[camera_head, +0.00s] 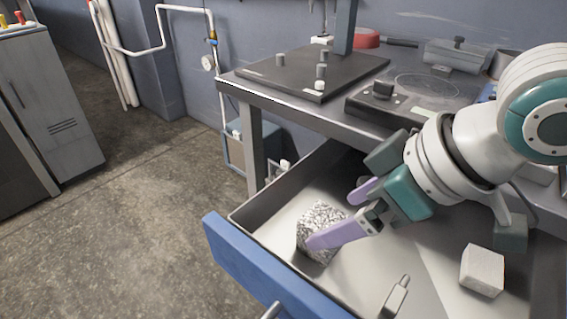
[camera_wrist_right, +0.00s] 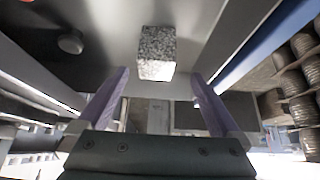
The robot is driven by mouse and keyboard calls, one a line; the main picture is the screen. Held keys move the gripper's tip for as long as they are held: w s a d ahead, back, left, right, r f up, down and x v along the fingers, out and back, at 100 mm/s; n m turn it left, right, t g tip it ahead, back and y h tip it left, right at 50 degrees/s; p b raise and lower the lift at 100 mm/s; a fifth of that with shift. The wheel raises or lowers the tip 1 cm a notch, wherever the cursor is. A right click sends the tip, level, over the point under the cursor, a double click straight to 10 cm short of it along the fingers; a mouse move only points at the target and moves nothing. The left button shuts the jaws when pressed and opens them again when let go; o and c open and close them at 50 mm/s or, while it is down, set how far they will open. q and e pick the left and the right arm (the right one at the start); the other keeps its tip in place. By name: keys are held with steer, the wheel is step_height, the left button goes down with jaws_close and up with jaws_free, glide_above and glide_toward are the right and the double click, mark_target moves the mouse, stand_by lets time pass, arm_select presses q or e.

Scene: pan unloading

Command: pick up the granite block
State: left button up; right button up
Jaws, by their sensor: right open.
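The granite block (camera_head: 316,217) is a speckled grey-and-white cube in the open drawer, near its front left part. My right gripper (camera_head: 338,212) is above the drawer with its purple fingers spread apart. In the head view one finger overlaps the lower part of the block. In the right wrist view the granite block (camera_wrist_right: 156,52) lies beyond the fingertips, roughly centred between the two fingers (camera_wrist_right: 158,80), with nothing held. Whether a finger touches it cannot be told. My left gripper does not show.
The drawer (camera_head: 262,262) has a blue front and also holds a pale block (camera_head: 482,270) and a small metal item (camera_head: 396,296). The workbench (camera_head: 285,97) above carries a dark plate (camera_head: 290,72), a hot plate (camera_head: 425,92) and a red pan (camera_head: 367,40). Open floor lies left.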

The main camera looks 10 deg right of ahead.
mark_target(330, 221)
steer(key=x, duration=0.1)
steer(key=b+x, duration=0.1)
steer(key=x, duration=0.1)
steer(key=b+x, duration=0.1)
steer(key=x, duration=0.1)
steer(key=shift+w+d+f, duration=0.15)
steer(key=shift+d+f, duration=0.1)
steer(key=shift+f, duration=0.1)
steer(key=shift+w+a+f, duration=0.15)
steer(key=shift+w+f, duration=0.05)
steer(key=shift+f, duration=0.05)
steer(key=c, duration=0.8)
jaws_close()
steer(key=shift+r, duration=0.1)
